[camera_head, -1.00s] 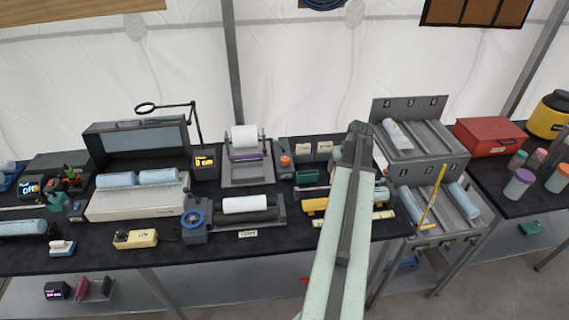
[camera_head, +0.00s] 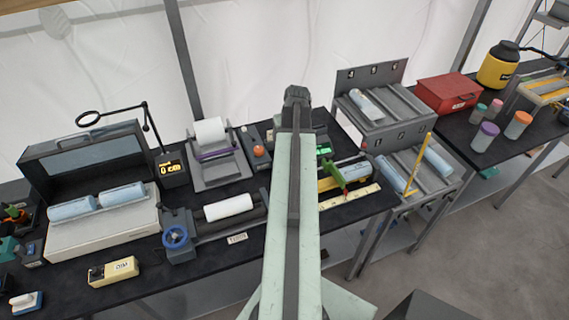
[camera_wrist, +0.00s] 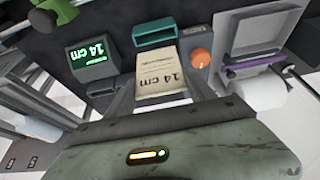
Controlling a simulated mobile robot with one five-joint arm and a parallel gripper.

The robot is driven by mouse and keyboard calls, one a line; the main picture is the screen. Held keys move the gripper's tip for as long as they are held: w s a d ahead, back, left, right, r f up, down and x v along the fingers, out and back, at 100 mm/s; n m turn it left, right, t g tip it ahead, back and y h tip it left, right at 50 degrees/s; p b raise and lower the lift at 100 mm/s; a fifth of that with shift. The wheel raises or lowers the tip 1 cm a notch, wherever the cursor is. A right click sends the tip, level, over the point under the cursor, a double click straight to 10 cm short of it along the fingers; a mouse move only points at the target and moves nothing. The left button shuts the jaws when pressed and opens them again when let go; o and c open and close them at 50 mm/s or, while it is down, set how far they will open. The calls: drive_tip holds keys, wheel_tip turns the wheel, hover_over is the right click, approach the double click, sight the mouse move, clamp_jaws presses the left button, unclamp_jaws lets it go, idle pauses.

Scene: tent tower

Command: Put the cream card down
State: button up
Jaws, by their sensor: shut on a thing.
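The cream card (camera_wrist: 160,80) shows in the middle of the wrist view, printed "14 cm" upside down there. My gripper (camera_wrist: 163,97) is shut on it, with a finger on each side. A green-lit display (camera_wrist: 92,60) reading "14 cm" is to its left. A small teal tray (camera_wrist: 154,34) is just beyond the card's far edge. In the head view my arm reaches over the bench and hides the card and the fingers. I cannot tell whether the card touches the bench.
An orange knob (camera_wrist: 200,60) and a paper-roll stand (camera_wrist: 262,50) are close on the right in the wrist view. The green lever (camera_head: 335,176) stands right of my arm. A numbered rack (camera_head: 382,105) and a red box (camera_head: 450,93) are farther right.

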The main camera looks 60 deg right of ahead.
wheel_tip(320, 180, down, 10)
drive_tip(key=b, duration=0.9)
drive_tip(key=shift+f, duration=0.15)
drive_tip(key=shift+r, duration=0.25)
drive_tip(key=shift+f, duration=0.2)
drive_tip(key=o, duration=1.3)
drive_tip(key=shift+r, duration=0.1)
drive_tip(key=shift+a+r+p, duration=0.1)
drive_tip(key=shift+r+p, duration=0.25)
drive_tip(key=shift+r, duration=0.15)
drive_tip(key=p+v, duration=1)
drive_tip(key=v, duration=0.1)
drive_tip(key=shift+s+r, duration=0.1)
drive_tip(key=shift+r, duration=0.1)
